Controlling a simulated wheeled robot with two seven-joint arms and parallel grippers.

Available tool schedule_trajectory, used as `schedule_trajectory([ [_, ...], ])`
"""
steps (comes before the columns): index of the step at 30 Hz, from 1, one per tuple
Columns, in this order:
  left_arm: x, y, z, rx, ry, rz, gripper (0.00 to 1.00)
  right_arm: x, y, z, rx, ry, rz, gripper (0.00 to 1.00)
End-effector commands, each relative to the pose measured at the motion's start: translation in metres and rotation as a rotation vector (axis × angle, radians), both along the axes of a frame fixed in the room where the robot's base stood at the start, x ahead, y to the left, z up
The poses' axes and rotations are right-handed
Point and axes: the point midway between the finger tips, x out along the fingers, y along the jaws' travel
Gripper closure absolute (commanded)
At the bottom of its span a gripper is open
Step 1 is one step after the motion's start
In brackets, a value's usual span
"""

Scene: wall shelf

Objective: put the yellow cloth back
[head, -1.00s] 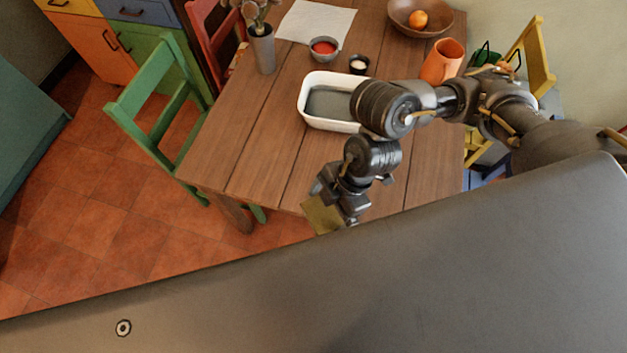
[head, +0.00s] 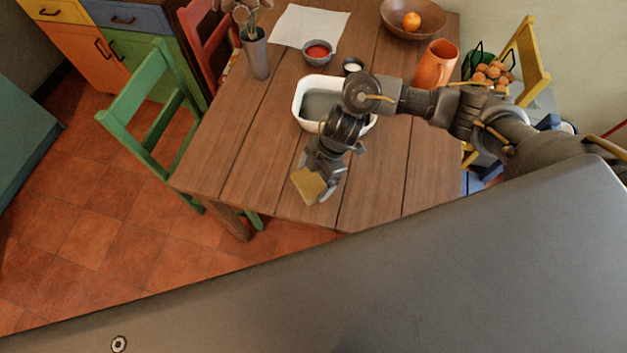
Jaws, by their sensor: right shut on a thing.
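The yellow cloth (head: 309,185) is a small, dull yellow piece in my right gripper (head: 319,178). The gripper is shut on it and holds it over the front edge area of the wooden table (head: 260,160). I cannot tell how high above the tabletop it is. A white basin (head: 303,98) with a grey inside stands behind the gripper, partly hidden by my right arm. My left gripper is not in view.
A green chair (head: 135,95) is at left. The front-left tabletop is clear.

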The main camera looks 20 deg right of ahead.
Motion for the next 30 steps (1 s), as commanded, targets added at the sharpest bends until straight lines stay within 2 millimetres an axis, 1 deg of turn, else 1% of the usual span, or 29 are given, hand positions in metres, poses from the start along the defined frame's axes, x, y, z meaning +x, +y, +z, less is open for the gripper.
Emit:
schedule_trajectory([
  [5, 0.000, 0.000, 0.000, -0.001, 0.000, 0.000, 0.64, 0.003, 0.000, -0.005, 0.000, 0.001, 0.000, 0.35],
  [6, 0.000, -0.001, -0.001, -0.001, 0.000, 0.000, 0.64, 0.006, -0.001, -0.009, 0.000, 0.002, -0.002, 0.35],
  [9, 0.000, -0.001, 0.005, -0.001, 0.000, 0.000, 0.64, 0.004, -0.001, -0.023, -0.002, 0.003, -0.001, 0.35],
  [13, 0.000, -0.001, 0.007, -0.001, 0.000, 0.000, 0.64, 0.005, -0.001, -0.035, -0.001, 0.001, 0.000, 0.35],
  [25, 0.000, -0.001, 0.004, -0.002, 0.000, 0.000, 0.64, 0.005, -0.001, -0.042, 0.000, 0.000, 0.000, 0.35],
  [26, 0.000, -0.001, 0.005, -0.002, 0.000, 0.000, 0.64, 0.006, -0.001, -0.040, 0.000, -0.001, 0.001, 0.06],
  [27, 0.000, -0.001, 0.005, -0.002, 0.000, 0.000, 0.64, 0.005, -0.001, -0.040, 0.000, -0.001, 0.001, 0.01],
  [30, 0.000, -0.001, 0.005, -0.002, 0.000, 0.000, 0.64, 0.005, -0.001, -0.040, 0.000, 0.000, 0.001, 0.00],
])
